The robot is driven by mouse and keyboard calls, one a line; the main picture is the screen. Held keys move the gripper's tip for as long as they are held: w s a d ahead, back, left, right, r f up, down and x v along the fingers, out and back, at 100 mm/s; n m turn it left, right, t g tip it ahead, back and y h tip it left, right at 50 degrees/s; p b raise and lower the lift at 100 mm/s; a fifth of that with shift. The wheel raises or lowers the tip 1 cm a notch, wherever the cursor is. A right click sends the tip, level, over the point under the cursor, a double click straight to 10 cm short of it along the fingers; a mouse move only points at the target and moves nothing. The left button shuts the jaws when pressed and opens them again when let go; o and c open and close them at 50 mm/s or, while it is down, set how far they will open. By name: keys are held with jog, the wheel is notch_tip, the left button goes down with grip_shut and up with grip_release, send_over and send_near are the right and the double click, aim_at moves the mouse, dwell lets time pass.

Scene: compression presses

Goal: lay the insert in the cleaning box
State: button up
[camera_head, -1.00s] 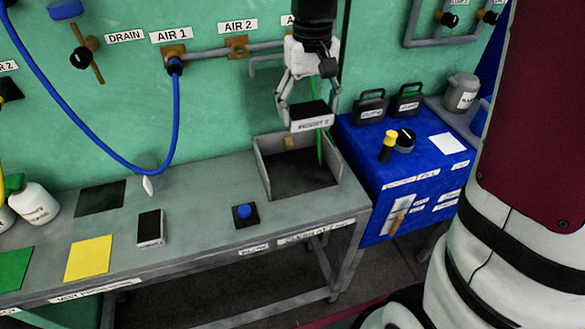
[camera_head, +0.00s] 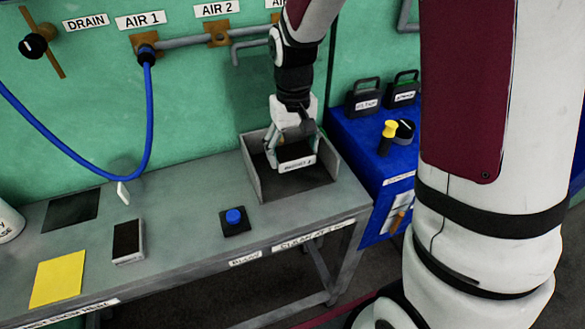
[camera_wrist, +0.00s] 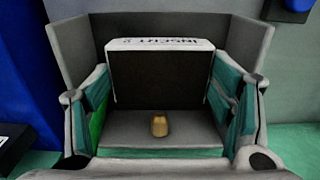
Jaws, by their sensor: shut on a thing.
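My gripper (camera_head: 292,142) is shut on the insert (camera_head: 297,161), a dark flat block with a white labelled edge. The gripper points down and holds the insert inside the outline of the cleaning box (camera_head: 252,178), a grey open-topped box on the bench. In the wrist view the insert (camera_wrist: 160,78) lies between the two green-padded fingers, with the grey box walls (camera_wrist: 250,48) around it. A small brass nozzle (camera_wrist: 160,126) shows on the near side of the box. I cannot tell whether the insert touches the box floor.
A blue button (camera_head: 234,217) sits on the bench left of the box. A second dark-topped block (camera_head: 128,242) and a yellow sheet (camera_head: 57,279) lie further left. A blue cabinet (camera_head: 372,180) stands right of the bench. A blue hose (camera_head: 150,120) hangs from the wall.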

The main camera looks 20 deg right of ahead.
aim_at(293, 178)
jog(key=shift+f, duration=3.05)
jog(key=shift+f+b, duration=0.1)
jog(key=shift+b, duration=0.2)
jog(key=o, duration=1.5)
